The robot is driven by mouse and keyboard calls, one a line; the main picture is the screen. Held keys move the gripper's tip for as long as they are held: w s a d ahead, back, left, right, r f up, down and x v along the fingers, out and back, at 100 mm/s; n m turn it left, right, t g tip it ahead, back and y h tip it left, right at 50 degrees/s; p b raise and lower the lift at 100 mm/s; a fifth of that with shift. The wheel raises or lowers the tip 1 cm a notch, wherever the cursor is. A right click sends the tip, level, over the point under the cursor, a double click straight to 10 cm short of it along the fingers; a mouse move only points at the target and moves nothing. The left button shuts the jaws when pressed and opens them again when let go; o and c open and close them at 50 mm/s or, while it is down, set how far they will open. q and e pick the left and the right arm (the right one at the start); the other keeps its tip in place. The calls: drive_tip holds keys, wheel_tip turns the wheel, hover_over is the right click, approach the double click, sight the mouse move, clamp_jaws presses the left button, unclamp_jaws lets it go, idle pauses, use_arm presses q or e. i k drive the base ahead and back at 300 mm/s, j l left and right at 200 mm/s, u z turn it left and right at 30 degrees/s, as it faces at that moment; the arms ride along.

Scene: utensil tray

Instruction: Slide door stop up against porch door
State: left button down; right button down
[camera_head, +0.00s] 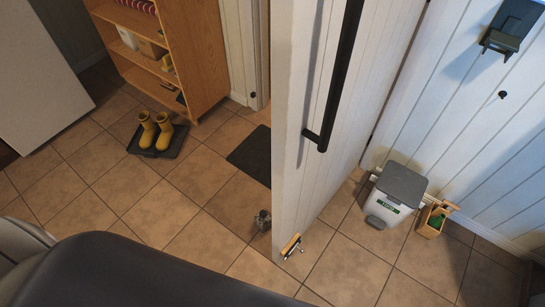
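The porch door (345,110) stands open in the middle of the view, white and panelled, with a long black bar handle (335,80). A small grey object (262,220), possibly the door stop, is on the tiles just left of the door's lower edge, with a gap between them. A small orange-tan and metallic object (291,247) lies at the foot of the door's near edge. I cannot tell for sure which of the two is the door stop. Neither of my grippers is in view.
Yellow boots (155,132) stand on a dark tray (170,150) by a wooden shelf (190,55). A dark mat (252,155) lies behind the door. Right of it are a grey-lidded bin (395,190) and a wooden caddy (434,218).

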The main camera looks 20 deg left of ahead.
sight(263, 219)
drive_tip(key=u, duration=0.7)
drive_tip(key=z, duration=0.25)
drive_tip(key=i+j+z, duration=0.15)
drive_tip(key=j+z, duration=0.5)
drive_tip(key=i+j+z, duration=0.1)
drive_tip(key=j+z, duration=0.2)
drive_tip(key=j, duration=0.2)
